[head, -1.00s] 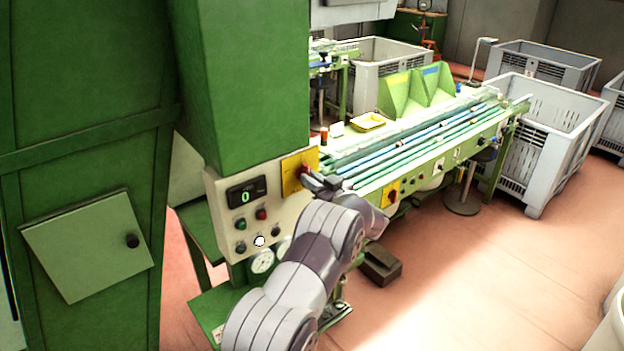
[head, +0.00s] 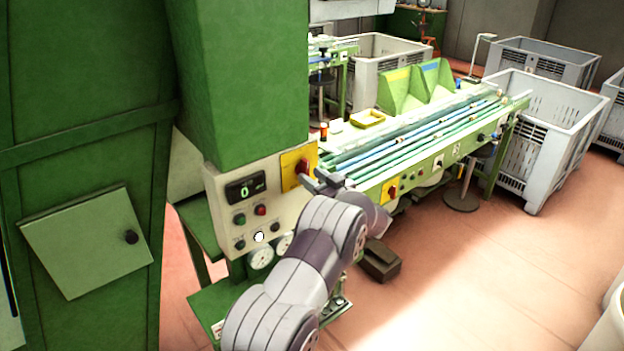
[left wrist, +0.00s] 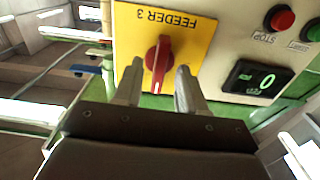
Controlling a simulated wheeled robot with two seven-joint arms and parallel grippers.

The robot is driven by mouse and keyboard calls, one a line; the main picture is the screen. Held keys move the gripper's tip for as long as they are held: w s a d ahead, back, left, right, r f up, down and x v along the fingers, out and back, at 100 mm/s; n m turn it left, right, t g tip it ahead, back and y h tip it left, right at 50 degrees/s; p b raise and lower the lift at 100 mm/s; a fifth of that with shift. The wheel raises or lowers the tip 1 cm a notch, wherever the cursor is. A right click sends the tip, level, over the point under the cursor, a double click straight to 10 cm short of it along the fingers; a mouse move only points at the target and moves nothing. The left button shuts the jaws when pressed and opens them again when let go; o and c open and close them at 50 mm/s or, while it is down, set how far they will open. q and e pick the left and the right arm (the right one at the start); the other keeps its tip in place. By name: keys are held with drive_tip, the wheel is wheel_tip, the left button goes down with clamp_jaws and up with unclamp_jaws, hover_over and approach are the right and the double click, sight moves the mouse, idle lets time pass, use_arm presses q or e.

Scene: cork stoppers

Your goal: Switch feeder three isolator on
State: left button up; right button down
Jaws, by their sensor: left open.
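The feeder three isolator is a red rotary knob (left wrist: 160,62) on a yellow plate (left wrist: 190,28) marked "FEEDER 3", upside down in the left wrist view. Its handle stands about upright there. In the head view the yellow plate (head: 290,170) is at the right end of the cream control panel (head: 228,218), with the knob (head: 302,168) partly behind my gripper. My left gripper (head: 318,180) is open just in front of the plate. In the left wrist view its fingertips (left wrist: 158,78) are on either side of the knob's lower part; contact is unclear. My right gripper is not in view.
The panel has a display (head: 245,188) reading 0, several buttons and gauges (head: 261,257) below. A conveyor table (head: 430,150) with another yellow-plated red switch (head: 391,190) runs to the right. A green cabinet (head: 85,130) stands left.

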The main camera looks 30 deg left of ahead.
use_arm(q)
drive_tip(key=b+v, duration=0.4)
drive_tip(key=v, duration=0.7)
drive_tip(key=shift+s+d, duration=0.15)
drive_tip(key=shift+d, duration=0.25)
